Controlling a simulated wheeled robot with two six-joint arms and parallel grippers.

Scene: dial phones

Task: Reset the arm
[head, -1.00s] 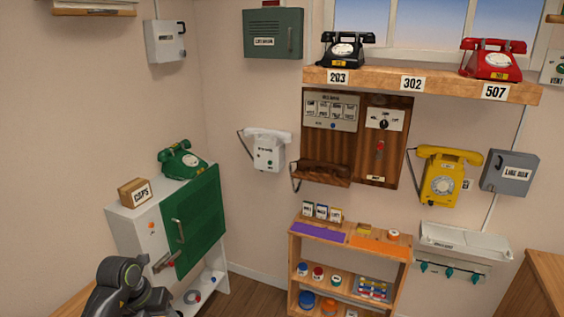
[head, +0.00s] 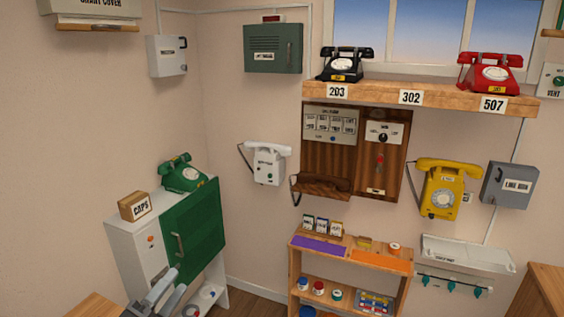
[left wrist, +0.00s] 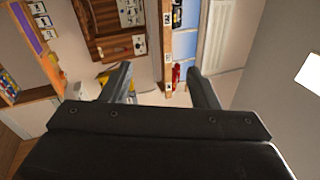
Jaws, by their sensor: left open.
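My left gripper (head: 165,291) shows at the bottom left of the head view, in front of the white cabinet with the green door. In the left wrist view its two fingers (left wrist: 160,82) stand apart with nothing between them. Past the fingers that view shows the wall panel, the wooden shelf and the window, turned sideways. My right gripper is not in any view.
A white cabinet (head: 126,257) with a green door (head: 195,230) stands at left, bearing a green phone (head: 183,175) and a CAPS box (head: 135,206). A wooden shelf unit (head: 293,262) stands at centre. Black (head: 344,64), red (head: 490,73) and yellow (head: 443,188) phones are along the back wall.

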